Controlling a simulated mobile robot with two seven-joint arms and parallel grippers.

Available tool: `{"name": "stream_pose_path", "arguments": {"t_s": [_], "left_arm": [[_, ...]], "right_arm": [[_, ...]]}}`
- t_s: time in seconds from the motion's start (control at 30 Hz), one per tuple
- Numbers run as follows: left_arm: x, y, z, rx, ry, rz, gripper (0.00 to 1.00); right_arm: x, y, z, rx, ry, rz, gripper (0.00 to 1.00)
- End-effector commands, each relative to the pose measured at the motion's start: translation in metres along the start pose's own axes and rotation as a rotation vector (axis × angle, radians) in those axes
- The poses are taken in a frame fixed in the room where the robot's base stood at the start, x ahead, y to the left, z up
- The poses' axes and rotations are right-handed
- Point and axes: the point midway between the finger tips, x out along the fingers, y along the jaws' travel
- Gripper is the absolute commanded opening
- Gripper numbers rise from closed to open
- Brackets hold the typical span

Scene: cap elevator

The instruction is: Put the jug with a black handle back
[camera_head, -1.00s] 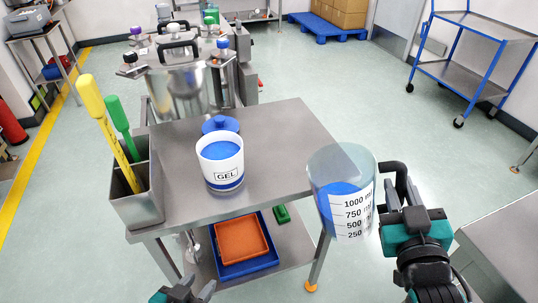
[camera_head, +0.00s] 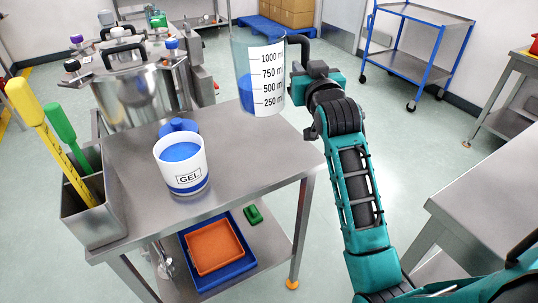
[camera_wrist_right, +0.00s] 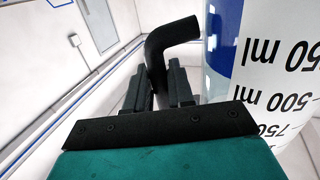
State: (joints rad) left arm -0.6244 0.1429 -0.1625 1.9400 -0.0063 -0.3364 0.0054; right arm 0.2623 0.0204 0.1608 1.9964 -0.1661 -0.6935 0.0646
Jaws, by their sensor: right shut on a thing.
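In the right wrist view the black handle (camera_wrist_right: 160,62) sits between the two fingers, with the jug wall (camera_wrist_right: 270,80) on the right. My left gripper is out of view.
The steel table (camera_head: 245,150) holds a GEL tub (camera_head: 181,170), a blue lid (camera_head: 179,126) and a holder (camera_head: 92,220) with yellow and green tools. Its right part is clear. A metal vessel (camera_head: 140,95) stands behind it. A blue cart (camera_head: 420,45) stands at back right.

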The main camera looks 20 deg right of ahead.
Motion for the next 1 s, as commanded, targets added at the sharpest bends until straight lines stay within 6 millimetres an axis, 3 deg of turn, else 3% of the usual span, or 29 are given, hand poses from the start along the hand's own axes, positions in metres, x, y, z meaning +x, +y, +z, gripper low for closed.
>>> {"name": "stream_pose_path", "arguments": {"t_s": [0.03, 0.2, 0.33, 0.8, 1.0], "left_arm": [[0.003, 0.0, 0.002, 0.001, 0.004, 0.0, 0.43], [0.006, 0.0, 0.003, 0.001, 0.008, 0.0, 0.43], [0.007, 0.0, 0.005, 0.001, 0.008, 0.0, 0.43], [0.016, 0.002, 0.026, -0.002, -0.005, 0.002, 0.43], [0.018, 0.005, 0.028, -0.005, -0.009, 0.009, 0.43]], "right_arm": [[0.009, 0.007, -0.012, 0.016, 0.013, 0.014, 0.0], [0.024, 0.023, -0.031, 0.046, 0.008, 0.042, 0.0], [0.027, 0.027, -0.028, 0.054, 0.004, 0.049, 0.0], [0.027, 0.022, 0.084, 0.054, 0.001, 0.049, 0.0], [0.028, 0.021, 0.115, 0.053, 0.005, 0.049, 0.0]]}}
